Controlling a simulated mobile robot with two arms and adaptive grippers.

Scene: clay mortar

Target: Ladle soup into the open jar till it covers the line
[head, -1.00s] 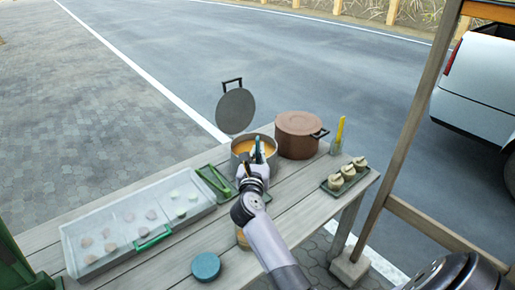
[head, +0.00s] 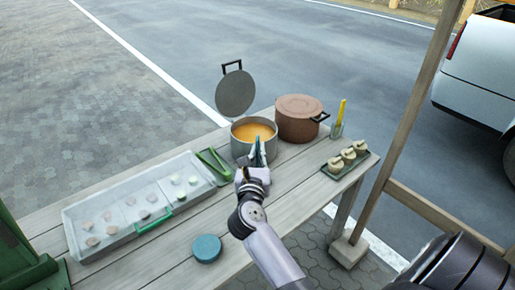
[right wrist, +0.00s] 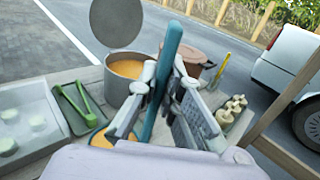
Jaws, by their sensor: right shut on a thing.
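The pot of orange soup (head: 254,132) stands open on the wooden table; it also shows in the right wrist view (right wrist: 129,67). My right gripper (head: 258,160) is just in front of the pot, shut on the upright teal ladle handle (right wrist: 164,75). A patch of orange (right wrist: 100,138) shows low beside the fingers in the right wrist view; I cannot tell whether it is soup in the ladle or in the jar. The jar is not clearly visible in the head view, where my right arm covers that part of the table. My left gripper is not in view.
A raised grey pot lid (head: 236,94) stands behind the soup. A brown lidded pot (head: 298,120) is to its right.

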